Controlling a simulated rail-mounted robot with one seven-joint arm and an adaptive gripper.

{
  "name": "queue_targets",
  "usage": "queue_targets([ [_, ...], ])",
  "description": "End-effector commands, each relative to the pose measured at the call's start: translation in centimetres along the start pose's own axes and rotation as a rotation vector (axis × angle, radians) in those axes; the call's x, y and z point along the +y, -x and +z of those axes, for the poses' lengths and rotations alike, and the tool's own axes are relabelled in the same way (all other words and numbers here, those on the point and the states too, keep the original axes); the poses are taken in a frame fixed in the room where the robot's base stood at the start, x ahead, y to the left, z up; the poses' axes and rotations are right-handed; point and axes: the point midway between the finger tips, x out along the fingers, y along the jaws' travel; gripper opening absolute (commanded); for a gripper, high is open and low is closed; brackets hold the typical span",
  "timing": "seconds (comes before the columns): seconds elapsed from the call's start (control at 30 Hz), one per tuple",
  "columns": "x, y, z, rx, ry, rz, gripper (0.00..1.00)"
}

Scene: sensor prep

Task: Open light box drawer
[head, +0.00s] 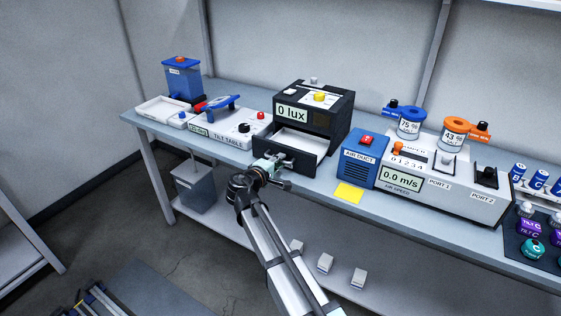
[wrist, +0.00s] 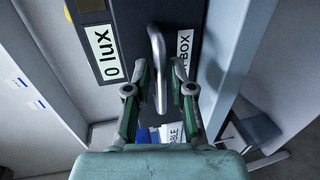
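The black light box (head: 334,126) stands on the bench with a "0 lux" display, also in the wrist view (wrist: 106,52). Its drawer (head: 299,140) is pulled out toward me, and its white inside shows. My gripper (head: 275,161) is at the drawer's front face. In the wrist view, the grey bar handle (wrist: 157,50) stands between the two fingertips of my gripper (wrist: 160,72). The fingers are apart, one on each side of the handle, with a small gap visible on both sides. In the head view my gripper mostly hides the handle.
The tilt table (head: 232,135) is close on the left of the drawer. The blue air duct box (head: 361,160) is on the right, with a yellow note (head: 348,193) before it. Several small white blocks (head: 325,262) lie on the lower shelf.

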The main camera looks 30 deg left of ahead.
Motion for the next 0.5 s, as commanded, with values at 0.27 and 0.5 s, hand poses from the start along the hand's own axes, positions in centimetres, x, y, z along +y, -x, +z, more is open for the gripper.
queue_targets([
  [0.27, 0.0, 5.3, 0.2, 0.003, 0.0, 0.0, 0.23],
  [0.5, 0.0, 9.2, 0.1, 0.002, 0.0, 0.0, 0.23],
])
